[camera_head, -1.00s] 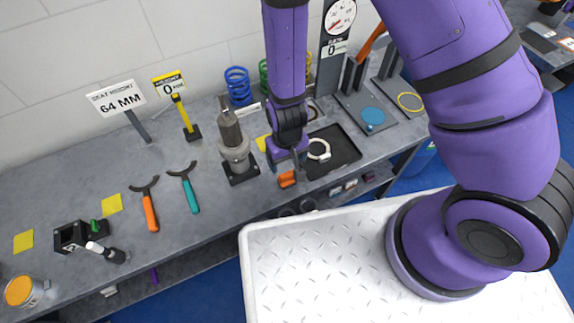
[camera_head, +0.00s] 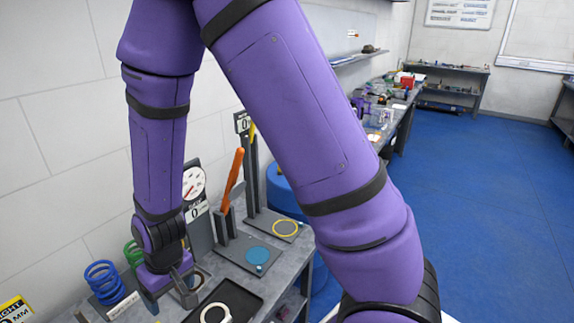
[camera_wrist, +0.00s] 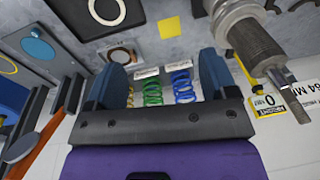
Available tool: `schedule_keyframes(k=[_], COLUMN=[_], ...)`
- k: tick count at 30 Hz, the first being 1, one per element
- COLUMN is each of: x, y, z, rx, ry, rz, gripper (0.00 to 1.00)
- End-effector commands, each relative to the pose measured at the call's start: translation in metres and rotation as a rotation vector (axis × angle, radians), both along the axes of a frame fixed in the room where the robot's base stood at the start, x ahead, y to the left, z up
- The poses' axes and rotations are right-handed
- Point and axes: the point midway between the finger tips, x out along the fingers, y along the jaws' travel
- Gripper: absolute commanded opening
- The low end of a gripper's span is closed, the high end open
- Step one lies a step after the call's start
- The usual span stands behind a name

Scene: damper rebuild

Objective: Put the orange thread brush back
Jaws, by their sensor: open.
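My gripper (camera_head: 170,296) is low over the workbench (camera_head: 250,287) at the lower left of the head view. In the wrist view its two fingers (camera_wrist: 164,56) are apart, with nothing held between them. I cannot make out the orange thread brush in either current view. The bench surface just below and in front of my gripper is cut off by the head view's lower edge. The orange lever (camera_head: 232,178), also in the wrist view (camera_wrist: 35,148), belongs to a bench stand and is not a brush.
A black tray (camera_head: 250,293) with a white ring (camera_head: 212,313) lies right of my gripper. Blue (camera_head: 104,283) and green springs (camera_head: 133,254) stand to its left. The wrist view shows a grey damper (camera_wrist: 250,35) on the right. The blue floor (camera_head: 480,200) is open.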

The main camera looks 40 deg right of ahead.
Motion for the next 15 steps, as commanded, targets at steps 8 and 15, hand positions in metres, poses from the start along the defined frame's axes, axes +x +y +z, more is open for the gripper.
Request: schedule_keyframes(k=[8,15], x=[0.008,-0.005], y=[-0.039,-0.08], z=[0.098,0.171], rx=[0.052,0.065], ry=[-0.079,-0.15], rz=[-0.04,-0.072], gripper=[0.78,0.78])
